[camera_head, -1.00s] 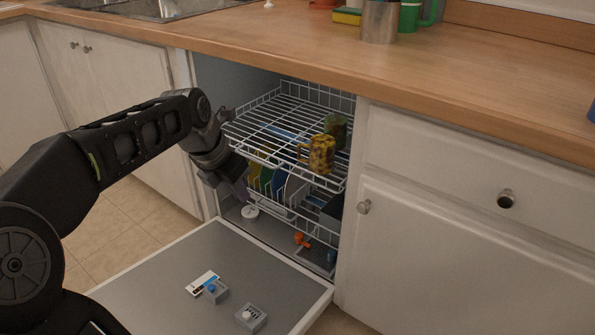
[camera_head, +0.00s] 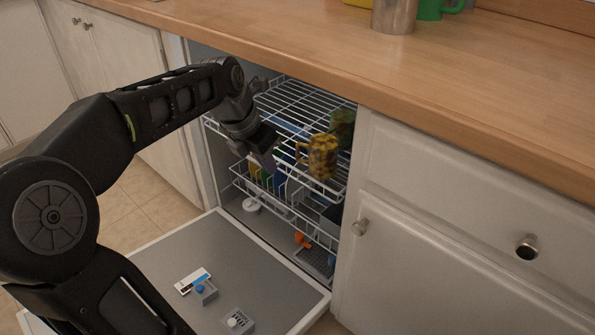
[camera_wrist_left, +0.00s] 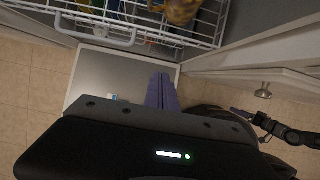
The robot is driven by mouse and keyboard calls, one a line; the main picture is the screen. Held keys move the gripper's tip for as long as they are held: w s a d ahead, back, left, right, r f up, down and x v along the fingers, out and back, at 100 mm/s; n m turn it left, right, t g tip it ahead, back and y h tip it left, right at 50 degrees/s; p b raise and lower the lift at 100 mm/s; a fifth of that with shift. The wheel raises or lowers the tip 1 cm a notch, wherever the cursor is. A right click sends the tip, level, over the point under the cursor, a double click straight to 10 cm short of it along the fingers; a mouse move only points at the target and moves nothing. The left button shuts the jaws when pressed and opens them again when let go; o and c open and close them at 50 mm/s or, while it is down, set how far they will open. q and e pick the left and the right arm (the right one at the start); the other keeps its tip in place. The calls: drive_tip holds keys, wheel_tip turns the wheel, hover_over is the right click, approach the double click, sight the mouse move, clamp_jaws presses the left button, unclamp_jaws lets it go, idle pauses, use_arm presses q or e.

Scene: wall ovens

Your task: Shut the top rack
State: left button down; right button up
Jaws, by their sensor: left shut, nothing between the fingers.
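The top rack (camera_head: 290,97) is a white wire rack pulled out of the open dishwasher under the counter. A yellow-brown patterned mug (camera_head: 322,163) and a green mug (camera_head: 342,122) stand on it. My left gripper (camera_head: 268,162) is shut and empty, at the rack's front left, covering part of its front edge. In the left wrist view its purple fingers (camera_wrist_left: 161,92) point toward the rack's front wires (camera_wrist_left: 140,30), with a gap visible in the picture. Contact cannot be told in the head view. My right gripper (camera_wrist_left: 241,113) shows small at the right of the wrist view.
The dishwasher door (camera_head: 245,262) lies open below the racks. A lower rack (camera_head: 290,212) with several dishes sits under the top one. The wooden counter (camera_head: 260,45) overhangs above; a cabinet (camera_head: 450,240) stands close at the right.

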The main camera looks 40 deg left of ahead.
use_arm(q)
drive_tip(key=shift+f, duration=0.15)
drive_tip(key=w+f+b, duration=0.6)
drive_tip(key=w+f, duration=0.1)
drive_tip(key=f, duration=0.2)
drive_tip(key=shift+w+d+b, duration=0.3)
drive_tip(key=shift+b, duration=0.05)
